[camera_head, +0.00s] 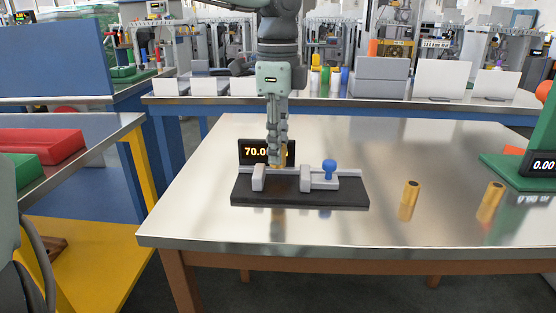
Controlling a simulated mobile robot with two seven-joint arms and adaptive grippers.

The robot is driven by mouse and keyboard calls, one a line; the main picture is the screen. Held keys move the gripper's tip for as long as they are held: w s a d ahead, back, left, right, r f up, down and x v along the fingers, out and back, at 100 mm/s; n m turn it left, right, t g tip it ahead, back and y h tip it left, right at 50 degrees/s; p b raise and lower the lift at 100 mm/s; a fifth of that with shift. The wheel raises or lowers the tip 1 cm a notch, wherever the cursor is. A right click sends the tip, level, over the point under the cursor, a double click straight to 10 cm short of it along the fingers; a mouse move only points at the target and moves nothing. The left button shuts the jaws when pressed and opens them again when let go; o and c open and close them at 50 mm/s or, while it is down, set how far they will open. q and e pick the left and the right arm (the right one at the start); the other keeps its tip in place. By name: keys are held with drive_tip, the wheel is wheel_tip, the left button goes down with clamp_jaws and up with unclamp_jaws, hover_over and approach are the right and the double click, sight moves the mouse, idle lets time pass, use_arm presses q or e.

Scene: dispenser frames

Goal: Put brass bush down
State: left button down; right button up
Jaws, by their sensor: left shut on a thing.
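My left gripper (277,163) comes straight down from above and is shut on a brass bush (280,159). Only a small part of the bush shows at the fingertips. The bush is low over the dark-based measuring fixture (300,198), between its grey blocks. I cannot tell whether it touches the fixture. A display (252,152) behind the fingers reads 70.0, with any further digits hidden by the gripper. The fixture has a blue knob (329,167) on its right part. My right gripper is not in view.
Two more brass bushes, a nearer one (411,193) and one farther right (491,200), stand on the shiny table (390,230). A green stand (515,172) with a display (542,164) reading 0.00 is at the right edge. The table's front is clear.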

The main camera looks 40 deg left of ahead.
use_arm(q)
wheel_tip(320, 180, down, 4)
drive_tip(key=shift+r, duration=0.1)
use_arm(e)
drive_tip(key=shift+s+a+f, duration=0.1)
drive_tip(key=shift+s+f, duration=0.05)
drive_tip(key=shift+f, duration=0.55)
use_arm(q)
drive_tip(key=shift+f, duration=0.2)
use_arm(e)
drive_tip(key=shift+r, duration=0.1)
use_arm(q)
drive_tip(key=shift+f, duration=0.1)
drive_tip(key=c, duration=1.6)
unclamp_jaws()
drive_tip(key=o, duration=0.4)
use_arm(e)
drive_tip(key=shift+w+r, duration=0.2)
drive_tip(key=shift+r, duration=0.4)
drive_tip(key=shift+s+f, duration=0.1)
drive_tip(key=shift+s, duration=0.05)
